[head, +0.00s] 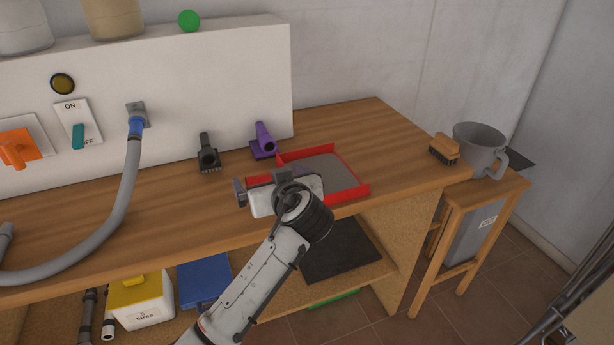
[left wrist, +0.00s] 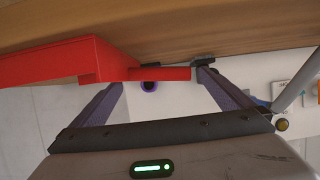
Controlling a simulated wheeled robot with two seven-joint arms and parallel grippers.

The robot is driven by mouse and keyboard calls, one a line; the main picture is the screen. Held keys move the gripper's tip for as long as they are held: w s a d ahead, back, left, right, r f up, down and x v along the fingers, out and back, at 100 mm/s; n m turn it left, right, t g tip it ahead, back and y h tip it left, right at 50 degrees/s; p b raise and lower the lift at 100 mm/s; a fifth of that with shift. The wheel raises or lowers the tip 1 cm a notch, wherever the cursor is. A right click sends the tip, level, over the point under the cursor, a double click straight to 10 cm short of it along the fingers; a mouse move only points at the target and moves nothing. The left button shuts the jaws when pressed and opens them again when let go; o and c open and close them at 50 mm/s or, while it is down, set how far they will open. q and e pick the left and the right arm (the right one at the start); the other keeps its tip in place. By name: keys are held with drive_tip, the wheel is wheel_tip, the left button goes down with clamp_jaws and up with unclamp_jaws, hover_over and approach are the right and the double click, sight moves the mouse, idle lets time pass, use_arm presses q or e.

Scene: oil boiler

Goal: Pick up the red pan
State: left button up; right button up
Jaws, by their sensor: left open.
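The red pan (head: 350,191), a dustpan shape with a red rim and grey inside, lies on the wooden workbench (head: 400,160) near its front edge. My left gripper (head: 257,184) is at the pan's left end and hides part of it in the head view. In the left wrist view the red pan (left wrist: 60,62) fills the upper left, and its handle (left wrist: 160,74) reaches across between the tips of my open left gripper (left wrist: 160,82). Whether a finger touches the handle I cannot tell. My right gripper is not in view.
A black brush head (head: 208,158) and a purple one (head: 264,141) stand behind the pan, before a white panel (head: 215,95). A grey hose (head: 122,195) curves at left. A brush (head: 444,149) and a grey jug (head: 478,148) are at right. The bench right of the pan is clear.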

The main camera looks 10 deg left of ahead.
use_arm(q)
drive_tip(key=x, duration=0.5)
drive_tip(key=shift+w+a, duration=0.1)
drive_tip(key=c, duration=0.9)
drive_tip(key=shift+r, duration=0.1)
